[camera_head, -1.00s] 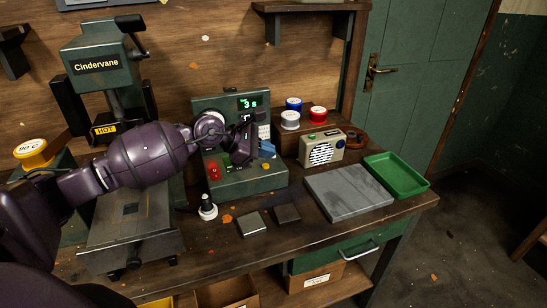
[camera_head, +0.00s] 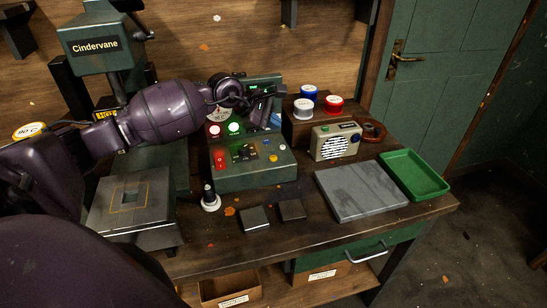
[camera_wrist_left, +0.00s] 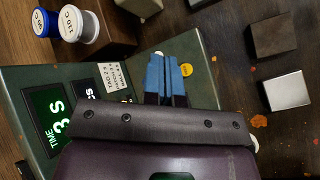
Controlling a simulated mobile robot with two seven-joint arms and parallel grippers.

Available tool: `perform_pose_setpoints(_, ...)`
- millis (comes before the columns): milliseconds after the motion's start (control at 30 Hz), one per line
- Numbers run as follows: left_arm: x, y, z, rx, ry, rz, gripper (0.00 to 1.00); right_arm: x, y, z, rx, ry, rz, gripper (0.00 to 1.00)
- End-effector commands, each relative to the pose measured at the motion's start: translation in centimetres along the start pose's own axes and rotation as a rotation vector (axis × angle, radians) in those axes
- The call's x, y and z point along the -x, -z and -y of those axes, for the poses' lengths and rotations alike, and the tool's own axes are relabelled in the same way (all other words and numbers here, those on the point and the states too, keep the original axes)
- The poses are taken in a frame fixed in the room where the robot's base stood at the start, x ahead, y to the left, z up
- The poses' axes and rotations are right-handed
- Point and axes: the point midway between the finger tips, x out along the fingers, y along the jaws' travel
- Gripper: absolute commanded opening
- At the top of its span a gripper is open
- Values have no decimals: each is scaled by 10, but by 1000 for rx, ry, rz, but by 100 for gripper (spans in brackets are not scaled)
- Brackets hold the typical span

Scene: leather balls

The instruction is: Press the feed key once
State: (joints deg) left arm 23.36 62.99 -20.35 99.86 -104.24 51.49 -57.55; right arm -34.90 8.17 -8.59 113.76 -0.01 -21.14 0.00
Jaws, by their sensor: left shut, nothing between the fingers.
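The green control box (camera_head: 255,176) stands on the bench, with a red switch (camera_head: 220,160), a lit green lamp (camera_head: 234,128), a reddish lamp (camera_head: 214,131) and a yellow button (camera_head: 273,158). I cannot read which control is the feed key. My left gripper (camera_head: 276,122) is shut and empty, raised over the right part of the box, partly hiding its upright panel. In the left wrist view its blue fingertips (camera_wrist_left: 166,72) are together over the box, near the yellow button (camera_wrist_left: 186,69). The display (camera_wrist_left: 55,120) reads "TIME 3 S". My right gripper is out of view.
A Cindervane press (camera_head: 95,45) stands left of the box. A radio (camera_head: 335,142), several spools, a grey slab (camera_head: 360,190) and a green tray (camera_head: 413,174) lie to the right. A stamp-like tool (camera_head: 209,198) and two small squares (camera_head: 254,219) lie in front.

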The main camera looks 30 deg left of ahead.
Motion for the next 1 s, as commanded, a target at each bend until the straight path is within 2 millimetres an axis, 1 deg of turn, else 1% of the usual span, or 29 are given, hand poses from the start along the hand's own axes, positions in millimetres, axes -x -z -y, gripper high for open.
perform_pose_setpoints(367,-28,20,20,4,2,0,0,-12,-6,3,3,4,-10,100)
perform_pose_setpoints(533,-42,30,32,3,4,0,0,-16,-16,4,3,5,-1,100)
perform_pose_setpoints(700,-55,40,40,2,4,-1,0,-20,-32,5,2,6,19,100)
perform_pose_setpoints(833,-59,43,43,2,2,0,0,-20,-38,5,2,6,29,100)
perform_pose_setpoints(1000,-58,42,43,1,0,1,0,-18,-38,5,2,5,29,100)
